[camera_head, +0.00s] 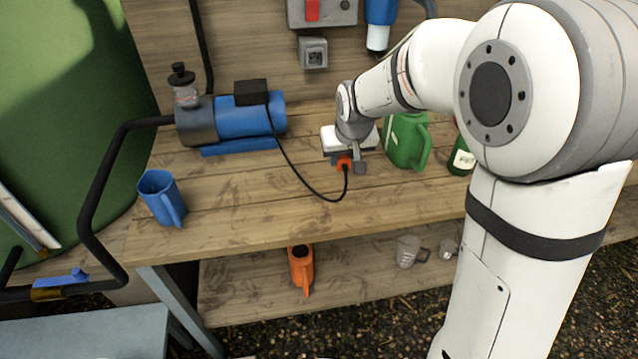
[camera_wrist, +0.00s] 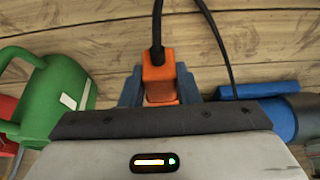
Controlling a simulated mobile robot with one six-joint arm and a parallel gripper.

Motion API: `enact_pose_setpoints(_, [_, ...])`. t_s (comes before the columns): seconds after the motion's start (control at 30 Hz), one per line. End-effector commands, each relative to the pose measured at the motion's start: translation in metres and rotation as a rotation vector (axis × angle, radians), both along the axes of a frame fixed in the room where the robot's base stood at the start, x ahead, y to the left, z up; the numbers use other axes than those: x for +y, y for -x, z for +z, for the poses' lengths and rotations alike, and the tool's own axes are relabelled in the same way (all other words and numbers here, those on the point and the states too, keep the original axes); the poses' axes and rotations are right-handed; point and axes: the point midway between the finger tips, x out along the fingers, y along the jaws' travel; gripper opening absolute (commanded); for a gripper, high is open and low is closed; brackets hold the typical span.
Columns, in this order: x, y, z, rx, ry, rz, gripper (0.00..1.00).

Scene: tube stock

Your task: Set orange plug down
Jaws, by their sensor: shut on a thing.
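The orange plug (camera_head: 344,163) is at my gripper, over the wooden bench, with a black cable running from it to the blue pump (camera_head: 258,115). In the wrist view the orange plug (camera_wrist: 158,78) sits between the two blue-grey fingers of my gripper (camera_wrist: 160,88), which is shut on it. My gripper (camera_head: 346,162) also shows in the head view, low over the middle of the bench. I cannot tell whether the plug touches the bench top. The cable loops down over the bench to the left of the plug.
A green watering can (camera_head: 408,142) and a dark green bottle (camera_head: 461,160) stand right of my gripper. A blue jug (camera_head: 161,198) stands at the left front edge. A wall socket (camera_head: 313,53) is above the bench. The front middle of the bench is clear.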

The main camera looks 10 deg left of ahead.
Motion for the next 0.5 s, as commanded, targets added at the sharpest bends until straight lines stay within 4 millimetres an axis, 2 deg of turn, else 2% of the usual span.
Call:
enact_pose_setpoints(0.03, [-0.001,0.0,-0.013,0.006,0.002,-0.001,0.04])
enact_pose_setpoints(0.1, [-0.002,0.0,-0.025,0.005,0.002,-0.002,0.04])
enact_pose_setpoints(0.37, [-0.003,-0.001,-0.048,0.003,0.001,-0.005,0.04])
enact_pose_setpoints(0.5, [-0.003,-0.001,-0.068,0.003,0.001,-0.007,0.04])
